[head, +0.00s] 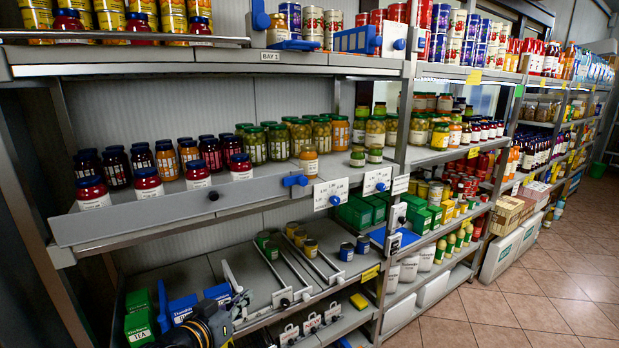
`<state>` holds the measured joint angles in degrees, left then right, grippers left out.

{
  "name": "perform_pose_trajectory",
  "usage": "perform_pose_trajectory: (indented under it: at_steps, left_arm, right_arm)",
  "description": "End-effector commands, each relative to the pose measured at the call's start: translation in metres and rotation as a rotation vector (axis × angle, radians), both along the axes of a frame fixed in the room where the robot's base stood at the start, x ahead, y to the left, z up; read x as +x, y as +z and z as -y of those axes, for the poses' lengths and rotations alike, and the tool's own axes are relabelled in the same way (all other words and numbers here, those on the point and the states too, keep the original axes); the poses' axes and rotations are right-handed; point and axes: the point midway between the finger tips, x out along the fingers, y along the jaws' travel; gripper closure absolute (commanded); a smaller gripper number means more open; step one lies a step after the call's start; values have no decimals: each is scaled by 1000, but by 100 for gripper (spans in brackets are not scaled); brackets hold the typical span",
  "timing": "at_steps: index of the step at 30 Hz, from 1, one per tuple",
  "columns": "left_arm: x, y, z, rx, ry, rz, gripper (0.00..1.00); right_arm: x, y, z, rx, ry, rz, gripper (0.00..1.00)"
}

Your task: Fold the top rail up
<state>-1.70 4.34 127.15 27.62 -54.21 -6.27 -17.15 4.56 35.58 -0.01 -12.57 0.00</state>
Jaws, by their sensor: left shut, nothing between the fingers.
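The top shelf (180,58) of the bay labelled BAY 1 has a thin grey rail (120,39) along its front. The rail shows nearly edge-on, with a blue handle (293,45) near its right end; its exact tilt is hard to tell. A wider grey rail (180,208) runs along the front of the middle shelf, with a blue knob (295,180). My left gripper (238,302) is shut and empty, low at the bottom left by the lower shelf, well below the top rail. My right gripper is not in view.
Jars and cans crowd the top and middle shelves behind the rails. The lower shelf (180,272) holds dividers, a few jars and, at left, green and blue boxes (139,322). More stocked shelves continue to the right. The tiled floor (530,285) at right is clear.

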Motion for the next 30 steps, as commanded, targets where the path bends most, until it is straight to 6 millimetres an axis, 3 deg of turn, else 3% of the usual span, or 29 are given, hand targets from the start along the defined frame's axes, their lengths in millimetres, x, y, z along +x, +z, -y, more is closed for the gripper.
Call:
perform_pose_trajectory:
  at_steps: [1, 3, 6, 12, 18, 26, 30]
  left_arm:
    - [-24, -39, -7, 62, 11, -112, 100]
    - [-57, -82, -18, 141, 31, -259, 100]
    - [-102, -125, -35, 231, 61, -429, 100]
    - [-180, -175, -65, 363, 120, -690, 100]
    - [-253, -200, -92, 472, 180, -909, 100]
    - [-237, -303, -102, 469, 182, -952, 100]
    - [-242, -370, -109, 468, 183, -979, 100]
  right_arm:
    - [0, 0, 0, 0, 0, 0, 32]
    - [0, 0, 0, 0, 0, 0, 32]
    - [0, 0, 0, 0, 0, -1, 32]
    - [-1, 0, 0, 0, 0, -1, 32]
    - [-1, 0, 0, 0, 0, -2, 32]
    - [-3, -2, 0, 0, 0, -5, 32]
    - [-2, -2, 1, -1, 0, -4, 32]
